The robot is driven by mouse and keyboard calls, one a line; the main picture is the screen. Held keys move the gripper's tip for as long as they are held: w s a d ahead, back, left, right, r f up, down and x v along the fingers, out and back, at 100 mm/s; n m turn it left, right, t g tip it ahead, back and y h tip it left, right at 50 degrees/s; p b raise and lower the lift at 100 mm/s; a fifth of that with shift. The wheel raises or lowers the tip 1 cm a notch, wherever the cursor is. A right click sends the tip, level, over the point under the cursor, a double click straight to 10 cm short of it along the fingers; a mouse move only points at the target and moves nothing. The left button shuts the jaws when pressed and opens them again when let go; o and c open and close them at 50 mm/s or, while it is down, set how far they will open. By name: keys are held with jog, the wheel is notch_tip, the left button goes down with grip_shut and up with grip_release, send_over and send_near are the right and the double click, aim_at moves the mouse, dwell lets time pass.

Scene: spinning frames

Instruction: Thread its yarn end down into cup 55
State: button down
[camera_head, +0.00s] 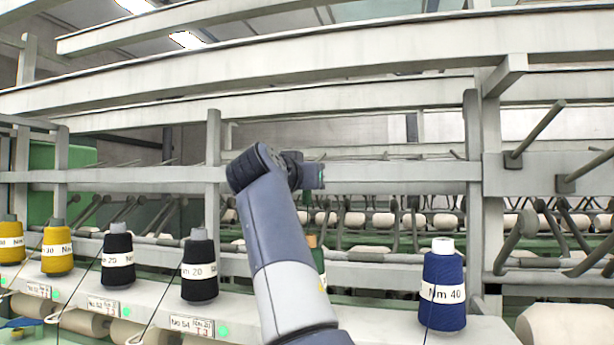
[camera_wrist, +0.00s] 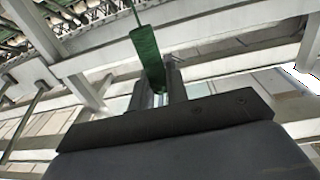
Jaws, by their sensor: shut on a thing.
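My gripper (camera_wrist: 158,88) is shut on a green strip (camera_wrist: 146,50) in the wrist view, which looks like the yarn end. A thin dark line runs from its far tip to the top edge. In the head view my arm rises through the middle, and my fingers cannot be made out. A green cone (camera_head: 318,262) stands mostly hidden behind the arm. Plates on the front rail read about 53 (camera_head: 104,306) and 54 (camera_head: 192,325). No plate for cup 55 can be read, and the cup itself cannot be picked out.
Black cones marked 25 (camera_head: 117,262) and 20 (camera_head: 199,270) and yellow cones (camera_head: 57,250) stand left of my arm. A blue cone marked Nm 40 (camera_head: 443,290) stands right. Grey posts (camera_head: 212,170), rails and slanted pegs (camera_head: 540,130) crowd the frame behind.

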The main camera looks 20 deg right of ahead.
jog(key=w+a+v, duration=0.2)
jog(key=a+v, duration=0.1)
jog(key=v, duration=1.6)
jog(key=s+a+f+b, duration=0.2)
jog(key=f, duration=0.8)
jog(key=s+a+f+b, duration=0.2)
jog(key=a+f, duration=0.1)
jog(key=f, duration=0.6)
jog(key=s+a+f+b, duration=0.1)
jog(key=s+a+f, duration=0.15)
jog(key=f, duration=0.75)
jog(key=w+f+b, duration=0.4)
jog(key=f+b, duration=0.7)
jog(key=b, duration=0.2)
jog(key=s+d+b+x, duration=0.1)
jog(key=b+x, duration=0.2)
jog(key=x, duration=0.4)
jog(key=shift+s+a+f+b, duration=0.15)
jog(key=shift+s+a+b, duration=0.25)
jog(key=shift+s, duration=0.3)
jog(key=shift+s+a+f+b, duration=0.15)
jog(key=shift+s+a+b, duration=0.25)
jog(key=shift+s, duration=0.3)
jog(key=shift+s+a+f+b, duration=0.15)
jog(key=shift+s+a+b, duration=0.1)
jog(key=shift+s+a, duration=0.35)
jog(key=shift+s+d, duration=0.1)
